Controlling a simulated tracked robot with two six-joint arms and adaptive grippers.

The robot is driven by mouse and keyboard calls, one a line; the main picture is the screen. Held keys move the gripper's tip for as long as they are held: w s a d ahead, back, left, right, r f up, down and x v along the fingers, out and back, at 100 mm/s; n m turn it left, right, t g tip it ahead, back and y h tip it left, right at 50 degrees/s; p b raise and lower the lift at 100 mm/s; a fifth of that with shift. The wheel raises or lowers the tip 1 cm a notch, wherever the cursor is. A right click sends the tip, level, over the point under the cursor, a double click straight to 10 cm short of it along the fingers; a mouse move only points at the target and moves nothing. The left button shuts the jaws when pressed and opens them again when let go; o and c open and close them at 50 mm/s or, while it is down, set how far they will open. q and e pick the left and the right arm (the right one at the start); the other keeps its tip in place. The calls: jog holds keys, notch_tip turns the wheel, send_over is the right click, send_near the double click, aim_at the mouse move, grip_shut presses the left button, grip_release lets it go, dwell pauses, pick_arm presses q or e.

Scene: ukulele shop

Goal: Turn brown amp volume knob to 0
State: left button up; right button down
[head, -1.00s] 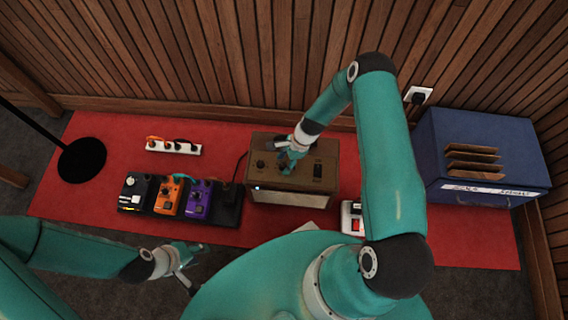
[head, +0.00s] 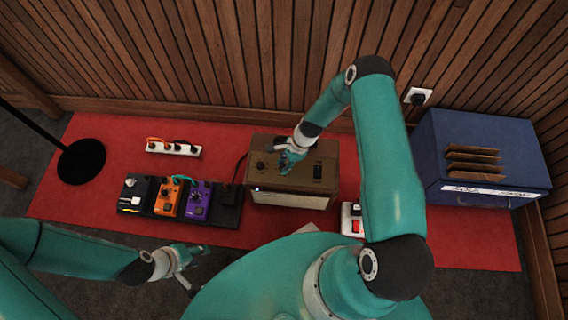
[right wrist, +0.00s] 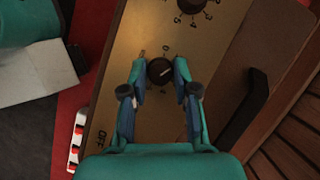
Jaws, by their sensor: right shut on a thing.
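The brown amp (head: 325,200) stands on the red mat, its control panel facing up. My right gripper (head: 287,163) reaches down from above onto that panel. In the right wrist view my right gripper (right wrist: 161,78) has one blue finger on each side of a round black knob (right wrist: 160,70) and is shut on it. A pale pointer line on this knob slants to the upper right; a 0 seems printed just above it. A second black knob (right wrist: 188,3) with numbers sits at the top edge. My left gripper (head: 185,259) is open and empty, low on the left.
Black, orange (head: 167,199) and purple (head: 197,203) pedals sit on a board left of the amp. A white power strip (head: 173,149) lies behind them. A blue cabinet (head: 485,150) is at the right, and a slatted wood wall is behind. A black handle (right wrist: 245,105) crosses the amp.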

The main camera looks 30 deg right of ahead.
jog(key=shift+n, duration=0.3)
jog(key=n+b, duration=0.1)
jog(key=n+g+b, duration=0.1)
jog(key=n, duration=0.1)
jog(key=shift+w+f+n+g+b, duration=0.2)
jog(key=shift+n+g+b, duration=0.1)
jog(key=shift+b, duration=0.1)
jog(key=n+b, duration=0.1)
jog(key=n, duration=0.1)
jog(key=n+g+b, duration=0.1)
jog(key=n, duration=0.1)
jog(key=shift+r+g+h+b, duration=0.15)
jog(key=shift+g+h+b, duration=0.15)
jog(key=c, duration=0.9)
grip_release()
jog(key=v, duration=1.2)
jog(key=shift+w, duration=0.1)
